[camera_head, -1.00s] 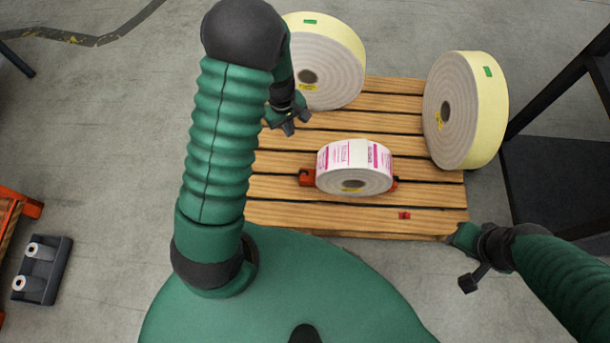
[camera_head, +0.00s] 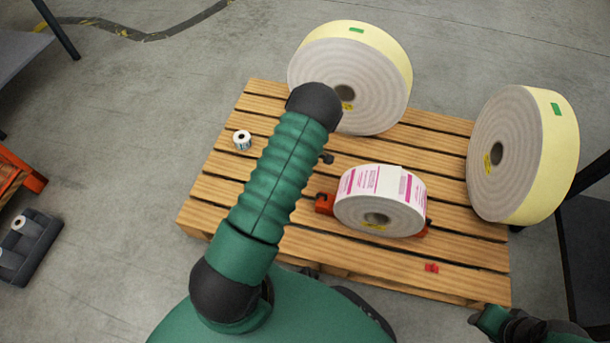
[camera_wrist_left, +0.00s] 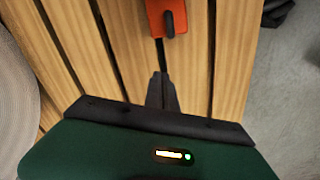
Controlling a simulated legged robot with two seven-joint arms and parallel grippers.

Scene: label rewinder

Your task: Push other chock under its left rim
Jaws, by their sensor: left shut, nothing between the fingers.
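The white label roll with pink print (camera_head: 378,203) lies on the wooden pallet (camera_head: 225,190). An orange chock (camera_head: 325,203) is at its left rim; whether it is under the rim or only touching it I cannot tell. Another orange chock (camera_head: 426,229) shows partly at the right rim. My left gripper (camera_head: 326,158) is mostly hidden behind its arm, just above and left of the roll. In the left wrist view its fingers (camera_wrist_left: 162,92) are shut and empty, pointing at an orange chock (camera_wrist_left: 166,18), with a gap between. My right gripper (camera_head: 485,320) is partly cut off at the bottom right.
Two large cream-edged rolls (camera_head: 350,80) (camera_head: 520,155) stand on the pallet's far and right sides. A small white roll (camera_head: 242,140) is at the left. A small red piece (camera_head: 431,268) lies near the front edge.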

